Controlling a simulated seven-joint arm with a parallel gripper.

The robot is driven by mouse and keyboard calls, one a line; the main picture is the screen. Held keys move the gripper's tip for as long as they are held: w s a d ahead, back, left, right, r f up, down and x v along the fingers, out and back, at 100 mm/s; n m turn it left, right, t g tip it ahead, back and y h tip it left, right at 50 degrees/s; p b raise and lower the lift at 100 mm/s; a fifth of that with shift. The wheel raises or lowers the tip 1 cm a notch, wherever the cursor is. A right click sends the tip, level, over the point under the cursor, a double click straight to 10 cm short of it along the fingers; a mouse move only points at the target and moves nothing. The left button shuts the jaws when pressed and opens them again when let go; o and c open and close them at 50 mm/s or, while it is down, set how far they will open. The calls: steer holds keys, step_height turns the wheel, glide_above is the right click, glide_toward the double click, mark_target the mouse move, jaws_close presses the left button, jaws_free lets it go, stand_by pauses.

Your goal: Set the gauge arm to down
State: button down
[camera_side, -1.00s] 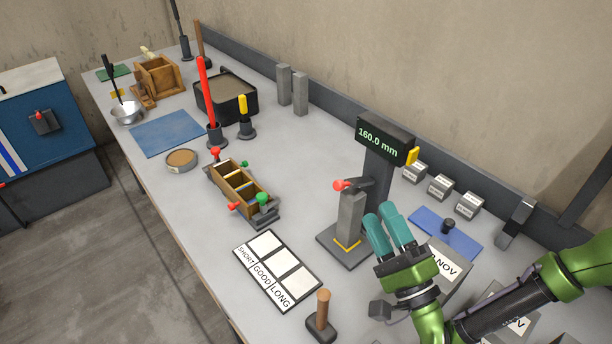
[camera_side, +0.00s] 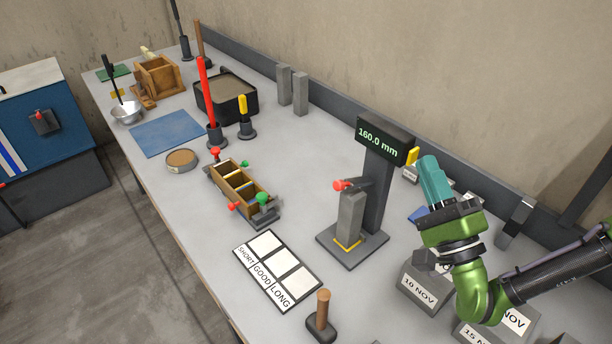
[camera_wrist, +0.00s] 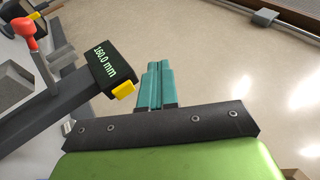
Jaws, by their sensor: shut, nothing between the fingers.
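The gauge (camera_side: 377,190) is a dark stand with a display head (camera_side: 384,139) reading 160.0 mm; the head also shows in the wrist view (camera_wrist: 102,70). Its arm with a red knob (camera_side: 339,185) rests at the top of a grey concrete prism (camera_side: 350,221) standing upright on the gauge base. In the wrist view the red knob (camera_wrist: 24,27) is at upper left. A yellow tab (camera_side: 412,156) sticks out of the head's right side. My gripper (camera_side: 428,160), with teal fingers, is shut and empty, just right of the yellow tab; whether they touch cannot be told.
Dated blocks (camera_side: 421,290) stand below my gripper. A three-part mould (camera_side: 241,190) is further left. Two concrete prisms (camera_side: 300,93) stand by the back wall.

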steer(key=w+d+r+n+g+h, duration=0.1)
steer(key=w+r+n+g, duration=0.15)
steer(key=w+r, duration=0.4)
steer(key=n+g, duration=1.4)
steer(key=n, duration=0.6)
glide_above(355, 183)
steer(key=s, duration=0.3)
step_height(355, 183, down, 8)
steer(key=f, duration=0.4)
steer(key=shift+a+m+y, duration=0.25)
steer(key=shift+m+y, duration=0.05)
steer(key=shift+m, duration=0.05)
